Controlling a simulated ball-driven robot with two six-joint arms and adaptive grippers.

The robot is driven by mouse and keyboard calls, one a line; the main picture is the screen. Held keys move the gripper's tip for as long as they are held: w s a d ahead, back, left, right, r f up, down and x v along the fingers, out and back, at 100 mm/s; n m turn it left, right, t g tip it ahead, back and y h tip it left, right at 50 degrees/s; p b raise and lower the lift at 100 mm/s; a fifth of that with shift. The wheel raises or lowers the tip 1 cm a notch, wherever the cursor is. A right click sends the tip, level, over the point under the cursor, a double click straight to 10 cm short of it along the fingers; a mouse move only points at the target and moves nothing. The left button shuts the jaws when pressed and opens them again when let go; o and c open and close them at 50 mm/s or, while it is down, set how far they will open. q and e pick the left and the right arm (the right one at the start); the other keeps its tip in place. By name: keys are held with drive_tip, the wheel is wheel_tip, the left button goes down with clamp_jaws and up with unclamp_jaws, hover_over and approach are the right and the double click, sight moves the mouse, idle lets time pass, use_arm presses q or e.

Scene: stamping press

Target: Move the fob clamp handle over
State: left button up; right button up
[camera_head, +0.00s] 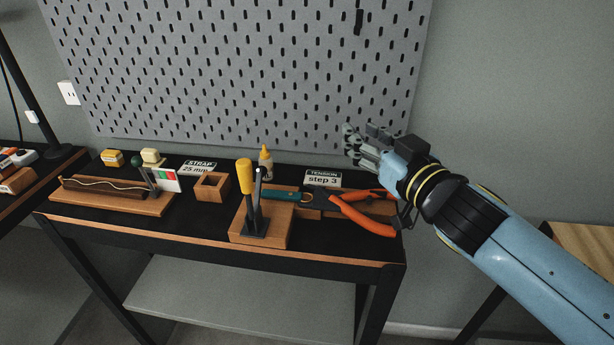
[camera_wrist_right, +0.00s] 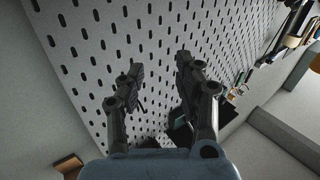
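A clamp with a yellow handle (camera_head: 246,178) stands on a light wooden block (camera_head: 270,232) at the front middle of the bench in the head view. The handle points up and leans slightly left; a thin grey rod (camera_head: 257,187) stands beside it, above a dark base plate. I take this for the fob clamp. A teal piece (camera_head: 283,195) lies behind it, partly hidden. My right gripper (camera_head: 356,143) is up and to the right, well apart from the handle, in front of the pegboard. Its fingers are spread and empty in the right wrist view (camera_wrist_right: 160,62). My left gripper is out of view.
Orange-handled pliers (camera_head: 362,216) lie right of the block, before a "TENSION step 3" sign (camera_head: 322,179). Left are an empty wooden box (camera_head: 212,187), a "STRAP 25 mm" sign (camera_head: 197,166) and a wooden fixture (camera_head: 107,200) with a green-knobbed lever. The pegboard (camera_head: 240,70) rises behind.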

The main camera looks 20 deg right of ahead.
drive_tip(key=w+a+f+n+g+y, duration=0.1)
drive_tip(key=a+n+g+y, duration=0.6)
drive_tip(key=a+y, duration=0.8)
drive_tip(key=a+f+n, duration=0.1)
drive_tip(key=a+n, duration=0.2)
drive_tip(key=shift+w+a+f+g+p, duration=0.2)
drive_tip(key=shift+a+f+g+p, duration=0.1)
drive_tip(key=shift+f+g, duration=0.1)
drive_tip(key=c, duration=0.6)
drive_tip(key=shift+w+d+f+m, duration=0.1)
drive_tip(key=shift+w+d+m, duration=0.25)
drive_tip(key=shift+w+m, duration=0.25)
drive_tip(key=shift+c, duration=0.2)
drive_tip(key=o, duration=0.9)
drive_tip(key=shift+s, duration=0.15)
drive_tip(key=shift+o, duration=0.2)
